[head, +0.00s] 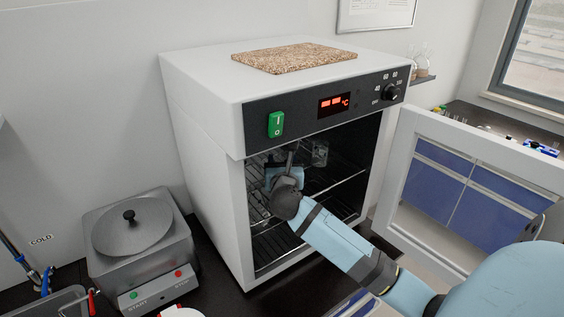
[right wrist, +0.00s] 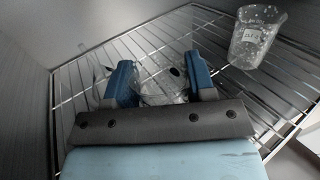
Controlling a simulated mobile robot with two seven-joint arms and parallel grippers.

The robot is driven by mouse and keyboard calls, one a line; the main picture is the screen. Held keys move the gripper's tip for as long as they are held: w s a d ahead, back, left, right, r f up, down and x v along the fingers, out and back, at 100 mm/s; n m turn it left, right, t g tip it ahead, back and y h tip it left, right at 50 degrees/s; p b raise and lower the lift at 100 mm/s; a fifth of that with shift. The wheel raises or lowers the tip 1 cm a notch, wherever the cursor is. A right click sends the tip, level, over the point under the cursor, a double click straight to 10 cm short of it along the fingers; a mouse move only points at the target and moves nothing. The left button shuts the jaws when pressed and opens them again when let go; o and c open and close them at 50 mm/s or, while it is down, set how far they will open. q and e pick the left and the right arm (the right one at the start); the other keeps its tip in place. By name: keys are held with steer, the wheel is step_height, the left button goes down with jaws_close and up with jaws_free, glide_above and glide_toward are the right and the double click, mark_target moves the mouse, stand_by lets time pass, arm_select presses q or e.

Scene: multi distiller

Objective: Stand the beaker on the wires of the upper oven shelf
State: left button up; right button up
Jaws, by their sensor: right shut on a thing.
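The oven (head: 205,125) stands open, and my right gripper (head: 283,172) is inside it at the level of the upper wire shelf (head: 345,180). In the right wrist view, the fingers of my right gripper (right wrist: 160,78) are closed on a clear glass beaker (right wrist: 160,88). The gripper's front edge partly hides this beaker, and I cannot tell whether its base touches the wires. The shelf wires (right wrist: 100,57) spread around and behind it. A second clear glass with a white label (right wrist: 255,42) stands at the right of the shelf; a glass also shows in the head view (head: 320,153).
The oven door (head: 400,165) is swung open to the right, beside my right arm. A cork-like board (head: 293,58) lies on the oven top. A round-lidded heating device (head: 132,230) stands at the left. Free shelf shows between the two glasses.

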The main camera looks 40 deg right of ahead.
steer(key=shift+f, duration=0.2)
steer(key=shift+f, duration=0.15)
steer(key=o, duration=0.9)
steer(key=shift+r, duration=0.2)
steer(key=b+v, duration=0.2)
steer(key=v, duration=1)
steer(key=shift+a, duration=0.1)
